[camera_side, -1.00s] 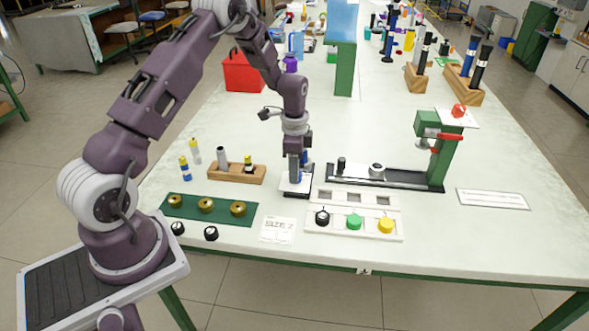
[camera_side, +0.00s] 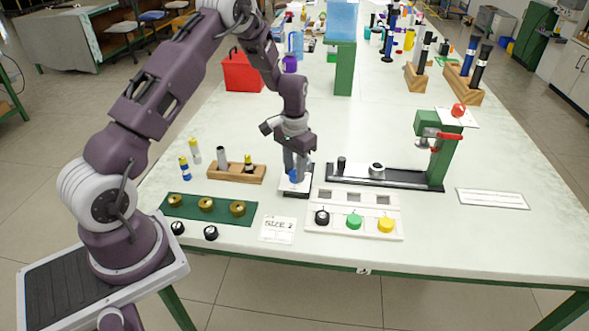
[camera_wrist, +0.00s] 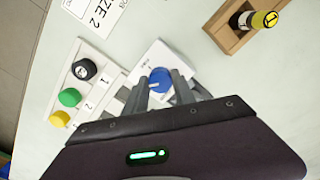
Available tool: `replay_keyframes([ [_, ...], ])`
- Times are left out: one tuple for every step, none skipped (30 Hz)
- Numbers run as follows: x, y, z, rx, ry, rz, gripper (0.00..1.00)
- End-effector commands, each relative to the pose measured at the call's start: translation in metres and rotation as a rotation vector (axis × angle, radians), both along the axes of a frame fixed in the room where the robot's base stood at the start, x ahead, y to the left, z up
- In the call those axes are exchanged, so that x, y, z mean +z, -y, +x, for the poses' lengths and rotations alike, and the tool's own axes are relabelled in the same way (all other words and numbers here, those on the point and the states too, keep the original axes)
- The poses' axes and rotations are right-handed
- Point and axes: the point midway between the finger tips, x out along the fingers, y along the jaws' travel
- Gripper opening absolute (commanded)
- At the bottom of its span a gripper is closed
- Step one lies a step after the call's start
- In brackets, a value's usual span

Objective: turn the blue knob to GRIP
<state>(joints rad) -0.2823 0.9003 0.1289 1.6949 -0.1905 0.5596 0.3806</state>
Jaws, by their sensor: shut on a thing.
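The blue knob (camera_wrist: 159,79) sits on a small white plate (camera_wrist: 147,58) in the wrist view. In the side view the blue knob (camera_side: 294,176) shows between my fingers, low over the table. My gripper (camera_wrist: 158,82) has one finger on each side of the knob and is shut on it. A pale pointer line shows on the knob's face. Lettering on the plate is too small to read, so I cannot tell which mark the knob points at.
A white panel (camera_side: 350,229) with black, green and yellow knobs lies close in front. A wooden block (camera_side: 237,178) with upright rods stands to the left. A black rail fixture (camera_side: 400,181) with a green stand is to the right. A SIZE 2 card (camera_side: 278,230) lies in front.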

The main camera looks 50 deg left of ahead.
Motion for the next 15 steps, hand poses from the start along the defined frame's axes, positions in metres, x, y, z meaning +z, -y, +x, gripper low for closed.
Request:
replay_keyframes([
  [0.0014,0.0002,0.0016,0.041,0.005,0.002,0.0],
  [0.0014,0.0003,0.0017,0.07,0.005,0.002,0.0],
  [0.0015,0.0002,0.0016,0.108,0.005,0.002,0.0],
  [0.0015,0.0001,0.0017,0.138,0.005,0.001,0.0],
  [0.0015,0.0001,0.0017,0.166,0.005,0.001,0.0],
  [0.0015,0.0001,0.0017,0.203,0.005,0.002,0.0],
  [0.0015,0.0002,0.0017,0.232,0.005,0.002,0.0],
  [0.0015,0.0003,0.0019,0.261,0.006,0.001,0.0],
  [0.0016,0.0006,0.002,0.299,0.006,0.001,0.0],
  [0.0016,0.0007,0.002,0.327,0.006,0.001,0.0],
  [0.0015,0.0006,0.0019,0.355,0.006,0.001,0.0],
  [0.0015,0.0006,0.0019,0.393,0.006,0.001,0.0],
  [0.0016,0.0007,0.002,0.422,0.006,0.001,0.0],
  [0.0016,0.0008,0.0021,0.451,0.006,0.0,0.0],
  [0.0015,0.0008,0.002,0.487,0.006,0.001,0.0],
])
